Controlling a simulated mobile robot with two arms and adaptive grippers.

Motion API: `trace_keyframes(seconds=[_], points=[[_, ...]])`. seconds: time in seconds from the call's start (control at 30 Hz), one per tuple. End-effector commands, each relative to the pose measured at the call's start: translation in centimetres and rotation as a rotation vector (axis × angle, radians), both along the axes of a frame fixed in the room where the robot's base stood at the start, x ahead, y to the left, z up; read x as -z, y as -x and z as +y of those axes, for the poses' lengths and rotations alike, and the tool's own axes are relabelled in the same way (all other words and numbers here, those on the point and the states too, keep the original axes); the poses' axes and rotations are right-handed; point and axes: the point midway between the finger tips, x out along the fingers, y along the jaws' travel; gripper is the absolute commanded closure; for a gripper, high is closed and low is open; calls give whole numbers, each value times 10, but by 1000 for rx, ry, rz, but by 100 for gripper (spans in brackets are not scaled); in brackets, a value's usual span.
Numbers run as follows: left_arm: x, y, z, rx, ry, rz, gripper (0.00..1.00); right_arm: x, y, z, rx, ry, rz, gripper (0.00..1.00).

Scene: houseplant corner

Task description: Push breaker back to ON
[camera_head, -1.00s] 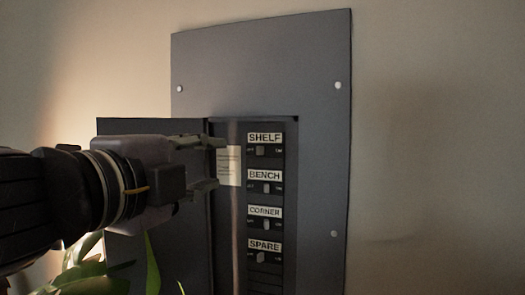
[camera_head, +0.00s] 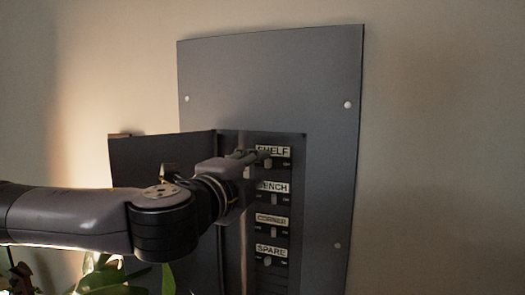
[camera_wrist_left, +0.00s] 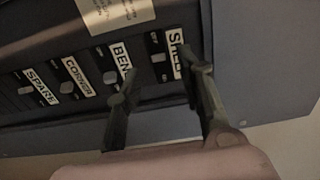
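The grey breaker panel (camera_head: 270,80) is on the wall with its small door (camera_head: 160,160) swung open to the left. Inside is a column of breakers labelled SHELF (camera_head: 282,151), BENCH (camera_head: 273,187), CORNER (camera_head: 272,219) and SPARE (camera_head: 270,250). The BENCH switch (camera_head: 274,199) and CORNER switch (camera_head: 274,232) sit a little further right than the SPARE switch (camera_head: 267,260). My left gripper (camera_head: 258,170) is at the SHELF breaker and partly covers it and the BENCH label. In the left wrist view its fingers (camera_wrist_left: 160,75) are apart, with the SHELF switch (camera_wrist_left: 158,57) showing between them. Contact cannot be told.
A leafy plant (camera_head: 110,275) stands low at the left, below my arm. A paper label (camera_wrist_left: 115,13) is inside the panel beside the breakers. Bare wall (camera_head: 440,150) lies to the right of the panel.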

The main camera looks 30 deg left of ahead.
Motion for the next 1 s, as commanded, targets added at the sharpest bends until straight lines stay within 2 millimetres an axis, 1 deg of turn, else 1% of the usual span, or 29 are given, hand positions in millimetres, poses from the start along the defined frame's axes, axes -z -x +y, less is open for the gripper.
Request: trace_keyframes(seconds=[0.03, 0.1, 0.3, 0.43, 0.7, 1.0], points=[[1, -8, 2, -2, -2, 7, 65, -4, 0, 0, 0, 0, 1, 50], [0, -18, 4, -1, -1, 5, 65, -7, 1, 0, 1, -1, 1, 50], [1, -35, 7, 0, 0, 3, 65, -12, 1, 2, 2, -3, 3, 50], [1, -39, 8, 0, -2, 0, 65, -13, 2, 4, 3, -5, 3, 50], [1, -39, 8, 0, -1, 0, 66, -12, 3, 5, 3, -5, 6, 50], [1, -39, 8, 0, -1, 0, 86, -12, 4, 5, 2, -5, 7, 50]])
